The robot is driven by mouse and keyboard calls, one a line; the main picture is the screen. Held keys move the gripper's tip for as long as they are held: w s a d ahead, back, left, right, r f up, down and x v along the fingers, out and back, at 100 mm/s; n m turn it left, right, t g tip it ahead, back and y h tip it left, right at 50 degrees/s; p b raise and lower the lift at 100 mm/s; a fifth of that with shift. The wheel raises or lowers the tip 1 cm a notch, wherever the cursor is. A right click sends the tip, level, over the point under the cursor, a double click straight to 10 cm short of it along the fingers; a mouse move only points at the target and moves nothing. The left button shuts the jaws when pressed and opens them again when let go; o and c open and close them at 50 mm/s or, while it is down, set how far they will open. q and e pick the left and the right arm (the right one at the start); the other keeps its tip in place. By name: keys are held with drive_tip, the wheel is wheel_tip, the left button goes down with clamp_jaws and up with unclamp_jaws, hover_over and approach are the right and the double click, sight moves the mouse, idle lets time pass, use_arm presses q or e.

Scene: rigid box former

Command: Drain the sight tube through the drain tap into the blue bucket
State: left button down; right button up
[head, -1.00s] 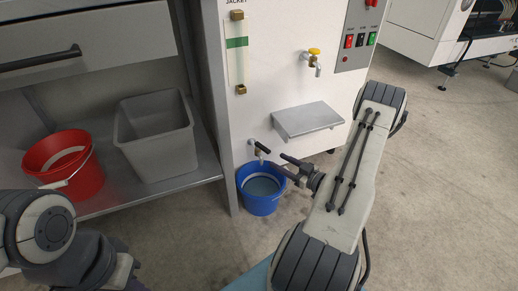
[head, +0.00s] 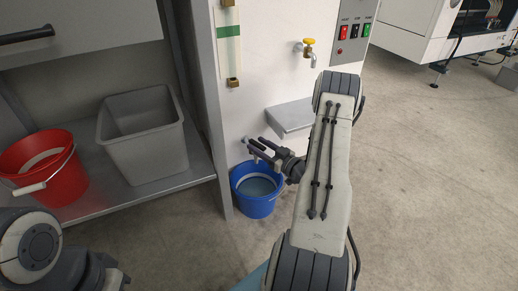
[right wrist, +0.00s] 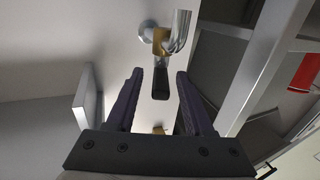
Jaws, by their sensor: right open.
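The sight tube (head: 229,50) is a clear upright tube with a green band and a brass fitting below, on the white machine front. The blue bucket (head: 257,203) stands on the floor below the drain tap. My right gripper (head: 258,147) is at the tap, above the bucket, and hides most of it in the head view. In the right wrist view the drain tap (right wrist: 162,40) has a metal spout, a brass body and a black lever (right wrist: 161,82). The lever's end lies between the open fingers (right wrist: 160,76), with gaps on both sides. My left gripper is out of view.
A metal shelf (head: 290,118) juts from the machine just above my right gripper. A yellow-handled tap (head: 309,42) is higher up. A red bucket (head: 62,185) and a grey bin (head: 150,150) stand on the bench's lower shelf.

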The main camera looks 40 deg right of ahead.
clamp_jaws()
drive_tip(key=shift+a+r+m+h+p, duration=0.2)
drive_tip(key=shift+a+m+h+p, duration=0.2)
drive_tip(key=shift+m+h+p, duration=0.5)
drive_tip(key=h, duration=0.1)
drive_tip(key=m+h+p, duration=0.1)
drive_tip(key=shift+w+a+h, duration=0.1)
drive_tip(key=shift+a+h, duration=0.15)
drive_tip(key=shift+h, duration=0.05)
drive_tip(key=shift+f+m+h+p, duration=0.15)
drive_tip(key=shift+m+h+p, duration=0.5)
drive_tip(key=shift+h, duration=0.45)
unclamp_jaws()
drive_tip(key=shift+a, duration=0.1)
